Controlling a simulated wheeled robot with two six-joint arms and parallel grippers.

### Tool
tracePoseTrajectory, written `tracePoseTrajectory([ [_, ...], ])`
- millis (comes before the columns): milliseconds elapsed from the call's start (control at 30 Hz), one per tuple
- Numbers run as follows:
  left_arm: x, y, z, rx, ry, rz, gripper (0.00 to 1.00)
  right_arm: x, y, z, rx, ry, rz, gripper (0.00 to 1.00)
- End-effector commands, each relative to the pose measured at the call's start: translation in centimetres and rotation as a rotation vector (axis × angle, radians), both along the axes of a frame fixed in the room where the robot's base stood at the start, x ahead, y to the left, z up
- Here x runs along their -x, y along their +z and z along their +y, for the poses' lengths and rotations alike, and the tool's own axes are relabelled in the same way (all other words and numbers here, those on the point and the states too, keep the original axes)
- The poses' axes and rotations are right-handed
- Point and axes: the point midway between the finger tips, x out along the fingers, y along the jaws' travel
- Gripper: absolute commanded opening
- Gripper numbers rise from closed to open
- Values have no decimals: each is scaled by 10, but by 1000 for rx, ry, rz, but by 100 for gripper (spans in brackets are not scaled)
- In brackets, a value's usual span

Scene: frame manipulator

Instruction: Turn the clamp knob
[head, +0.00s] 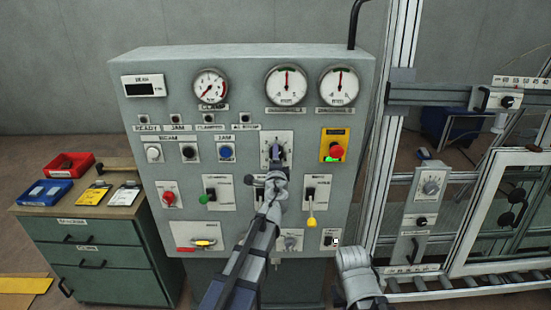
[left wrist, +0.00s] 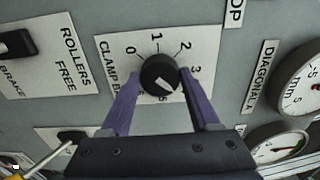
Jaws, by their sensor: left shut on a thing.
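The clamp knob (left wrist: 158,72) is a round black dial with a white pointer line. It sits on a white plate (left wrist: 115,42) marked with numbers around it and the partly hidden word CLAMP. My left gripper (left wrist: 160,80) has its two purple fingers on either side of the knob, shut on it. The pointer line slants toward the lower right in the left wrist view. In the head view my left gripper (head: 277,152) reaches the plate in the middle of the panel and hides most of the knob. My right gripper is not in view; only part of my right arm shows at the bottom.
The grey panel (head: 255,120) carries gauges, buttons and levers around the knob. A red stop button (head: 337,151) on yellow is to the right. A yellow-tipped lever (head: 311,221) hangs below right. A green drawer cabinet (head: 95,235) stands left, and an aluminium frame (head: 390,150) stands right.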

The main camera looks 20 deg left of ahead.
Motion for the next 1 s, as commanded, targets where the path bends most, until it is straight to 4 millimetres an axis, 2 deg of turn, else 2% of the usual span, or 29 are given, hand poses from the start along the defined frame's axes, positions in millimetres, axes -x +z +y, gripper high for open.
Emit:
tracePoseTrajectory([
  [467,1,0,-1,-10,-1,3,6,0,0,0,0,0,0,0],
  [500,1,0,-1,-10,-1,3,65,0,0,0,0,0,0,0],
  [733,0,0,0,-10,-1,3,91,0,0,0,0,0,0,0],
  [1000,1,0,0,-10,0,3,92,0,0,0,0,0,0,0],
])
